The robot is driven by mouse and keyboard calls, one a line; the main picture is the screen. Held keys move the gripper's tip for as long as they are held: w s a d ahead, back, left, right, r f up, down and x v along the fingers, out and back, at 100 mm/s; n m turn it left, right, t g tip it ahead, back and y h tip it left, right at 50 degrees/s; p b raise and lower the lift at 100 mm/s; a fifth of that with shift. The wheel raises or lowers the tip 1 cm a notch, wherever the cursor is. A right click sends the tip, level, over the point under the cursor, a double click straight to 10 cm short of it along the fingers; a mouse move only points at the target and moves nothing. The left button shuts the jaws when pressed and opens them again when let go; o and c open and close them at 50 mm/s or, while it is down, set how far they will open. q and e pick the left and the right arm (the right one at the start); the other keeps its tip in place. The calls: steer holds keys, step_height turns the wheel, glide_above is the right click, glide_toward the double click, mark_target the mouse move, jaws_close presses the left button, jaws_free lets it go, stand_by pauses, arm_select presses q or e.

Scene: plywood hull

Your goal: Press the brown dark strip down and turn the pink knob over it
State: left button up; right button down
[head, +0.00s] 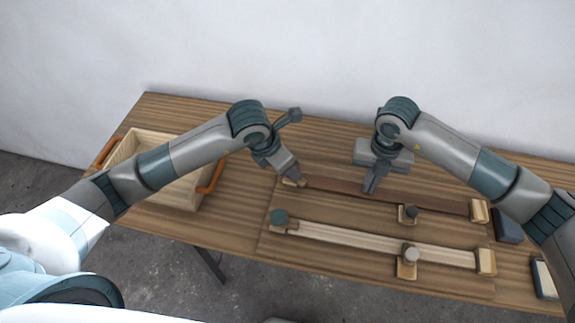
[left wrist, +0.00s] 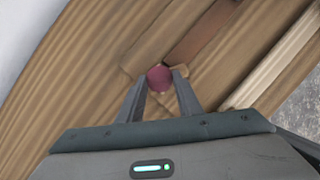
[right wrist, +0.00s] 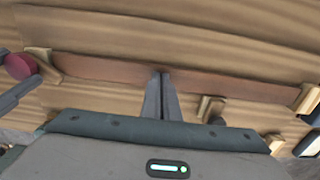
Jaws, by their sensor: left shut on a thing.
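The brown dark strip (head: 330,187) lies along the far side of the board, between a wooden block at its left end and one at its right end (head: 479,211). It also shows in the right wrist view (right wrist: 110,70). The pink knob (left wrist: 158,77) is at the strip's left end; in the head view my left gripper (head: 292,179) hides it. My left gripper's fingers are shut on the knob's sides. It also shows in the right wrist view (right wrist: 20,66). My right gripper (head: 369,190) has its fingers together, pointing down, tips at the strip's middle; contact is hard to tell.
A pale strip (head: 340,237) lies nearer, with a teal knob (head: 279,217) at its left end and a grey knob (head: 410,254) by its edge. A dark knob (head: 411,212) stands between the strips. A wooden tray (head: 128,148) with orange handles is left. Dark blocks (head: 508,232) lie right.

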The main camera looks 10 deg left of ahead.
arm_select(q)
steer(key=shift+n+t+y, duration=0.3)
steer(key=shift+n, duration=0.5)
arm_select(e)
steer(key=shift+f, duration=0.1)
arm_select(q)
steer(key=shift+d+n+y, duration=0.1)
steer(key=shift+n+y, duration=0.4)
steer(key=shift+n, duration=0.9)
steer(key=o, duration=1.1)
steer(key=shift+r, duration=0.15)
steer(key=shift+s+r, duration=0.1)
steer(key=shift+r, duration=3.25)
steer(key=shift+r, duration=0.1)
arm_select(e)
steer(key=shift+r, duration=0.25)
arm_select(q)
steer(key=shift+r+p, duration=1.55)
steer(key=shift+p, duration=0.1)
arm_select(e)
step_height(320, 180, up, 7)
steer(key=shift+f, duration=0.15)
